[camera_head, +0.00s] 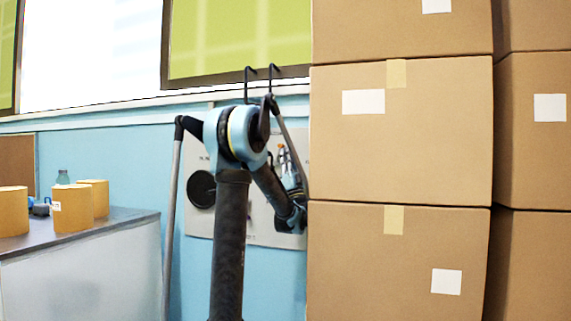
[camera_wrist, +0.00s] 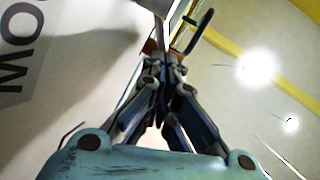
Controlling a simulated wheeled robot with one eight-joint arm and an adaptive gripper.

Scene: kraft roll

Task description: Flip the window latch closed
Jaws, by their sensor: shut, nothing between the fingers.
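My gripper (camera_head: 283,152) is raised in front of the pale wall board (camera_head: 228,222), close to the left side of the stacked boxes. In the wrist view my gripper (camera_wrist: 165,58) is shut with nothing between its fingers. A grey strip (camera_wrist: 177,12) and a dark bent loop (camera_wrist: 193,38) lie just beyond the fingertips; one may be the window latch, but I cannot tell which, or whether they touch the fingers. Large dark lettering (camera_wrist: 12,80) shows on the board at the left. In the head view my arm and the boxes hide part of the board.
Stacked cardboard boxes (camera_head: 400,130) fill the right side and stand close to my arm. A dark round disc (camera_head: 201,189) is on the board. A green window (camera_head: 240,38) is above.

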